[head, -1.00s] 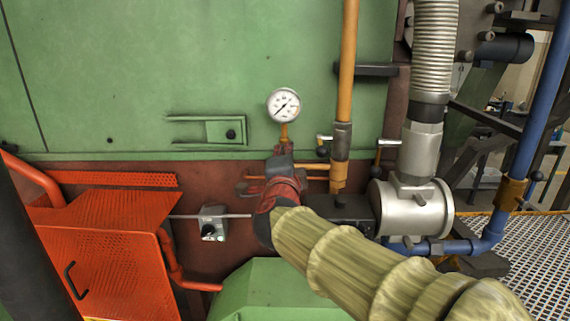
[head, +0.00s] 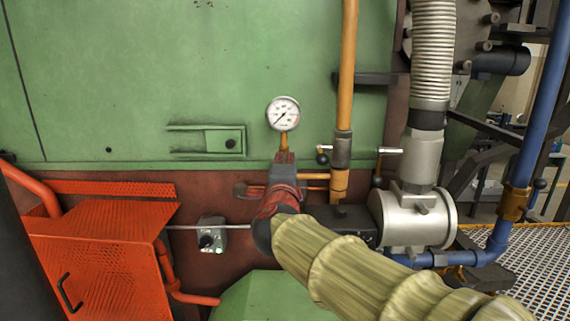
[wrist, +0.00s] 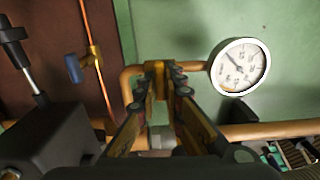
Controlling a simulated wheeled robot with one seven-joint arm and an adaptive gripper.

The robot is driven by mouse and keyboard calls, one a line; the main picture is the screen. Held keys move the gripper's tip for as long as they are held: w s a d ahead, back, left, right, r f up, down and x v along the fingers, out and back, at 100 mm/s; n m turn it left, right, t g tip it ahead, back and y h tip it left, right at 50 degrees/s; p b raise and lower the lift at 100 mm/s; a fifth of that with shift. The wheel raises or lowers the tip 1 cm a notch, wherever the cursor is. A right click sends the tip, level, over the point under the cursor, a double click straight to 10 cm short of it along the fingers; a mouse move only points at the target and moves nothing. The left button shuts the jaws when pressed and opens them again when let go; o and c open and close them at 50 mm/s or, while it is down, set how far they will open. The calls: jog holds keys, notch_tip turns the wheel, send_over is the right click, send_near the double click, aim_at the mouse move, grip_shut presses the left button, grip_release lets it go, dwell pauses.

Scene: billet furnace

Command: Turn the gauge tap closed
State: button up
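The pressure gauge (head: 283,113), white-faced with a metal rim, stands on a short yellow pipe; it also shows at the right of the wrist view (wrist: 240,67). My gripper (head: 285,160) is just below the gauge in the head view, and my arm hides the area beneath. In the wrist view my gripper's two fingers (wrist: 163,84) converge on either side of a brass-coloured block (wrist: 159,72) on the gauge pipe, which appears to be the gauge tap. I cannot tell whether the fingertips press on it. The tap is hidden in the head view.
Lever taps with black knobs (head: 323,158) and (head: 378,181) stand right of my gripper. A thick yellow pipe (head: 347,80) and a silver cylinder (head: 417,218) are close by. A blue-handled fitting (wrist: 74,68) is left of my fingers. An orange cabinet (head: 100,265) is lower left.

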jog(key=o, duration=0.4)
jog(key=s, duration=1.2)
jog(key=shift+a, duration=0.2)
jog(key=shift+a+f, duration=0.1)
